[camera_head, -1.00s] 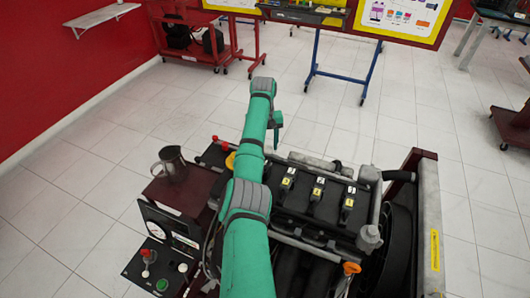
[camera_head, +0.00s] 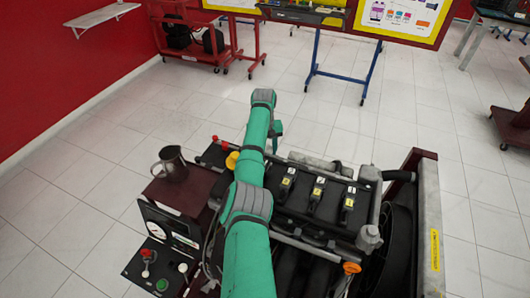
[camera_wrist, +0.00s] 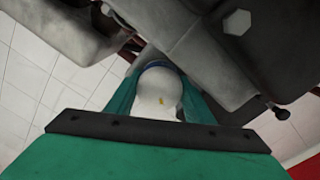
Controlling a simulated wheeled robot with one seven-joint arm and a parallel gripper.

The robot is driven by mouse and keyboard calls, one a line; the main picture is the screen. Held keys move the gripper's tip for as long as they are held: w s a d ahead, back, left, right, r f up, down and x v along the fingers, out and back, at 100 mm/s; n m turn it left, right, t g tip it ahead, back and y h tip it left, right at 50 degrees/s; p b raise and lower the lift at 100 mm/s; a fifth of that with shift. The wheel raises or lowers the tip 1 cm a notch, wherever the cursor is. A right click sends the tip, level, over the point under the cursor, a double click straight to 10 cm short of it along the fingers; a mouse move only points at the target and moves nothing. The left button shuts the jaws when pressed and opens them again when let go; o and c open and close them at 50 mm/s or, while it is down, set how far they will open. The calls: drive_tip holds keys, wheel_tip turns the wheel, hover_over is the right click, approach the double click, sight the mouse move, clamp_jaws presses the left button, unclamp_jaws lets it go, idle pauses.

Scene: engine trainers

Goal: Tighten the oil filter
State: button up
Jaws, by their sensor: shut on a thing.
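The filter and my gripper are hidden there.
A metal jug (camera_head: 172,165) stands on the dark red box left of the engine. A gauge panel (camera_head: 165,240) is at the lower left. The engine's red frame (camera_head: 425,170) is at the right. A bolt head (camera_wrist: 237,22) juts near the filter. Tiled floor is clear beyond.

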drive_tip(key=m, duration=0.6)
drive_tip(key=shift+r, duration=0.1)
drive_tip(key=m, duration=0.5)
drive_tip(key=shift+w+m, duration=0.1)
drive_tip(key=shift+m, duration=0.3)
idle(0.5)
drive_tip(key=o, duration=0.8)
wheel_tip(320, 180, up, 11)
drive_tip(key=shift+a+f, duration=0.1)
drive_tip(key=shift+a, duration=0.05)
